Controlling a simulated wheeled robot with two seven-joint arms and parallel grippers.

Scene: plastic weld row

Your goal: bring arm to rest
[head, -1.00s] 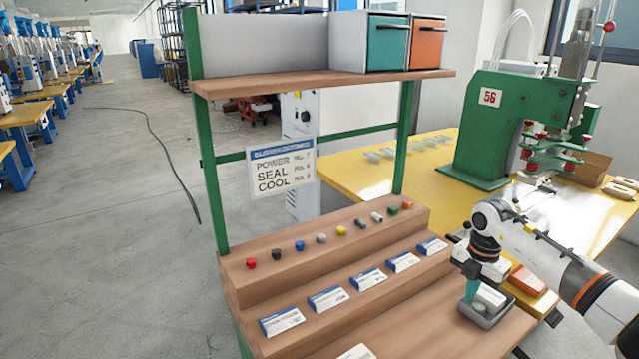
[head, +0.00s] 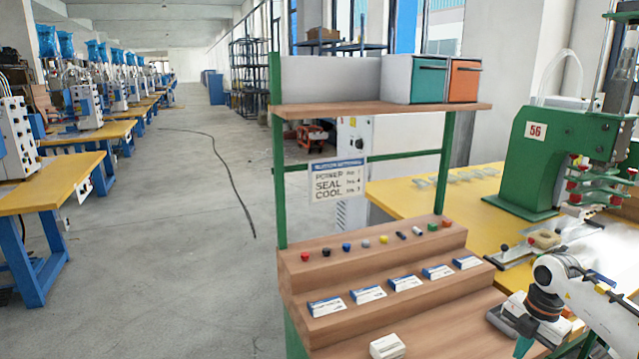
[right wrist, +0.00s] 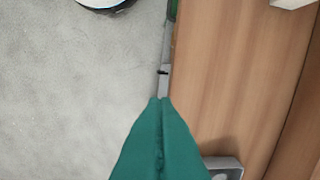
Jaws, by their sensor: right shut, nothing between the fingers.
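My right gripper (head: 524,346) is at the lower right of the head view, low by the right end of the wooden bench. In the right wrist view its green fingers (right wrist: 160,125) are shut together and empty, pointing past the bench edge over the grey floor. My left gripper is not in view.
The stepped wooden rack (head: 375,265) holds coloured buttons and several labelled cards. A white block (head: 387,346) lies on the bench front. A yellow table (head: 400,205) with a green press (head: 535,160) stands behind at right. Open floor (head: 190,270) lies to the left.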

